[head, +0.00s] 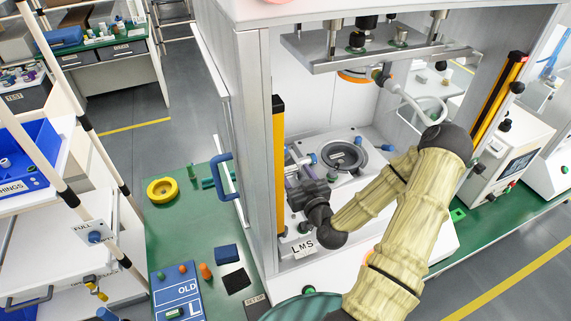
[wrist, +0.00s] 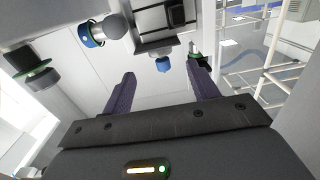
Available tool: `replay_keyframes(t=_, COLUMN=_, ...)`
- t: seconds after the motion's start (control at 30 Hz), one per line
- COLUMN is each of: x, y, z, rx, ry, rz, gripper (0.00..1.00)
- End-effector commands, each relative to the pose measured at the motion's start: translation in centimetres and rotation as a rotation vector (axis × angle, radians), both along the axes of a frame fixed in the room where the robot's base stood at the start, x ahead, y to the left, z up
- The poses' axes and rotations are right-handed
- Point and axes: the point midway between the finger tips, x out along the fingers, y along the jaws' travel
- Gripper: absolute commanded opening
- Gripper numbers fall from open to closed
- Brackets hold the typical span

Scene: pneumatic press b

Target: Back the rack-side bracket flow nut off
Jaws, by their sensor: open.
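My gripper (head: 298,166) is inside the press at its left side, the side toward the rack. Its two purple-grey fingers stand apart with nothing between them; they also show in the wrist view (wrist: 160,78). A small blue nut (wrist: 162,64) on a dark and white block lies ahead, in line with the gap between the fingertips and apart from them. A larger blue knob (wrist: 90,32) beside a grey round fitting is at upper left. In the head view a blue piece (head: 313,158) shows close to the fingers. I cannot tell for certain which one is the rack-side bracket flow nut.
The press's yellow guard strip (head: 279,165) stands left of my gripper. A round dark-ringed fixture (head: 344,156) is to its right, and the upper plate (head: 380,58) hangs above. My forearm fills the front opening.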

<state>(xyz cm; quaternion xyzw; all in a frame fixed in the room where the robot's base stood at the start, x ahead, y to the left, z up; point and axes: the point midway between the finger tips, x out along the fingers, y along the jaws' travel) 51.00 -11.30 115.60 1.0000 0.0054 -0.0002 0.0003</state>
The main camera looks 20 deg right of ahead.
Motion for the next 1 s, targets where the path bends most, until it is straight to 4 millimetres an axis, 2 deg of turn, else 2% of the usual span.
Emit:
replay_keyframes(t=0.03, x=0.2, y=-0.1, z=-0.4, rx=-0.003, ry=-0.004, rz=-0.001, gripper=0.59)
replay_keyframes(t=0.83, x=2.4, y=0.1, z=-0.3, rx=-0.001, ry=-0.001, rz=-0.001, gripper=0.59)
replay_keyframes(t=1.0, x=5.1, y=0.1, z=0.3, rx=0.002, ry=-0.001, rz=-0.002, gripper=0.59)
